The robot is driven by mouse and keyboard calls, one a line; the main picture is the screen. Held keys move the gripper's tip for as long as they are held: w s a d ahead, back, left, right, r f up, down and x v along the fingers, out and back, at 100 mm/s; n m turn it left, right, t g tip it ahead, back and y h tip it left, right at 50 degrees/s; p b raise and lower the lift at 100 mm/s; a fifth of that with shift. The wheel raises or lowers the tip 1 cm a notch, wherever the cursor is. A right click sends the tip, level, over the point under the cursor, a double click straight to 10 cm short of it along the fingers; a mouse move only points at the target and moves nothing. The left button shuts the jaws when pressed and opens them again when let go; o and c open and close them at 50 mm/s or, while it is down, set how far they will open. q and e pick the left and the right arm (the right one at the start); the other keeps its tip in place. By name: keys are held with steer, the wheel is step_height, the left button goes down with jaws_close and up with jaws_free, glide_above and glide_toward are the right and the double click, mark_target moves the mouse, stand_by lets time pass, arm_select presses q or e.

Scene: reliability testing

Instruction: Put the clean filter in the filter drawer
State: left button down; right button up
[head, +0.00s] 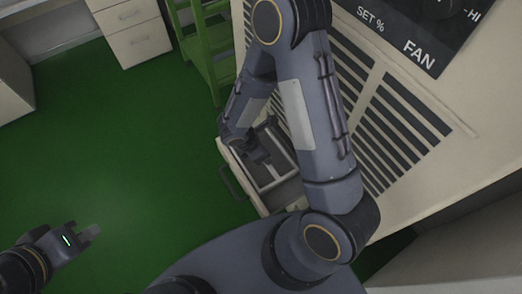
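The filter drawer (243,178) is pulled out of the large cream machine, with its dark handle on the left side. My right gripper (262,157) reaches down over the open drawer. Its fingers are small and dark there, and I cannot tell whether they are open or shut. Pale grey flat surfaces show inside the drawer, but I cannot tell whether they are a filter or the drawer's floor. No clean filter can be clearly made out. My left gripper (92,232) is low at the left over the green floor, away from the drawer, with no object visible at its fingertips.
The machine's vented face (400,130) and dark FAN panel (410,25) fill the right side. A green ladder-like frame (205,50) stands behind the drawer. A white cabinet (135,35) is at the upper left. The green floor at left is clear.

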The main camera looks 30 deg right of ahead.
steer(key=shift+f, duration=0.3)
steer(key=o, duration=1.4)
steer(key=shift+o, duration=0.2)
steer(key=v, duration=0.8)
steer(key=shift+p, duration=0.45)
steer(key=shift+f, duration=0.1)
